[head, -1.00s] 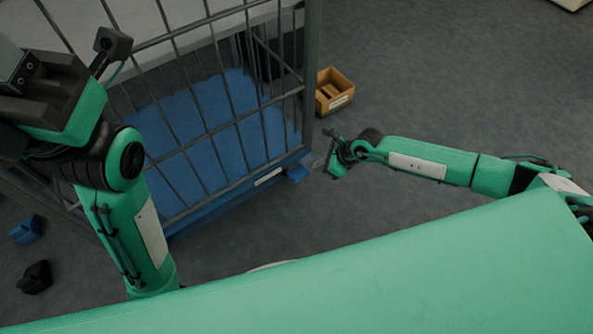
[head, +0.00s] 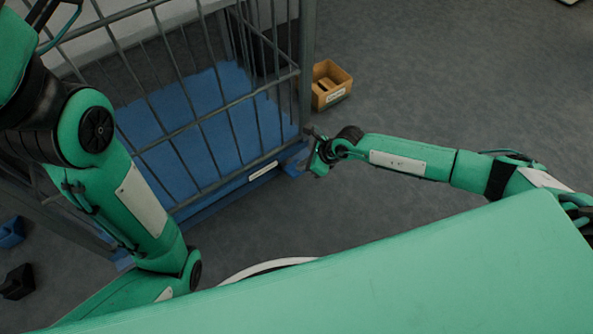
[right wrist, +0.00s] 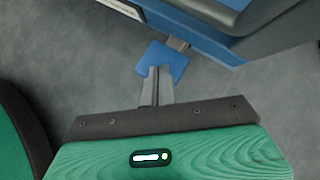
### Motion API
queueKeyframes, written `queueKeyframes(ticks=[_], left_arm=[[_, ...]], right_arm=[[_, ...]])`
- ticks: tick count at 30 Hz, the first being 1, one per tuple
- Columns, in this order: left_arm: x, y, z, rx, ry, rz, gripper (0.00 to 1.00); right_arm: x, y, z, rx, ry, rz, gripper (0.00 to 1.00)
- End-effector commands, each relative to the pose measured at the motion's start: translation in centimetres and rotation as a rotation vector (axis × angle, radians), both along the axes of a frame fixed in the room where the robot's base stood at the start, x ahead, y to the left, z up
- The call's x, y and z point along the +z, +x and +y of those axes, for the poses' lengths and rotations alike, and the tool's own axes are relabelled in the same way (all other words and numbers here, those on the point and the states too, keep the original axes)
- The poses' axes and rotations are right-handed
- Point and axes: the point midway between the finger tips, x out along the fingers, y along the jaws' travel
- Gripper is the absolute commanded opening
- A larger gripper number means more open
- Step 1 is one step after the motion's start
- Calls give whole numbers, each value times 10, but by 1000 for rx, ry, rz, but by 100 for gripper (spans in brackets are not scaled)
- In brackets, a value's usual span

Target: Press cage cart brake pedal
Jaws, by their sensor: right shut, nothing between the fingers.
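The cage cart (head: 232,168) stands at the upper left in the head view, with grey bars and a blue base. Its brake pedal (head: 294,168) is a small blue plate sticking out low at the near right corner. The pedal also shows in the right wrist view (right wrist: 163,58). My right gripper (head: 312,153) is shut and empty, close beside the pedal. In the right wrist view its fingertips (right wrist: 157,70) overlap the pedal's near edge; whether they touch it I cannot tell. My left arm crosses the left side, its gripper out of frame.
An orange bin (head: 330,86) with something inside stands on the floor right of the cart. A blue bin (head: 11,232) and a black bin (head: 17,283) lie at the far left. The grey floor right of the cart is mostly clear.

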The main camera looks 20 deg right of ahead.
Motion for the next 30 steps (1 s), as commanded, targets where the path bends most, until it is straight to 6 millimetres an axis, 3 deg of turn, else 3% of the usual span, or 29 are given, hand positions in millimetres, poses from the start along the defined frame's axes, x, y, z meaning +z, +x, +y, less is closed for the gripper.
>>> queueKeyframes(ticks=[14, 24, 30], left_arm=[[-2, -1, 0, 0, 0, -1, 36], [-24, -1, 0, -1, 0, -1, 36], [-19, 0, 0, 0, 0, 1, 36]], right_arm=[[-4, 1, 1, 0, 0, 0, 0], [-41, 1, 1, -1, 1, 2, 0], [-34, 1, 0, 0, 0, 0, 0]])
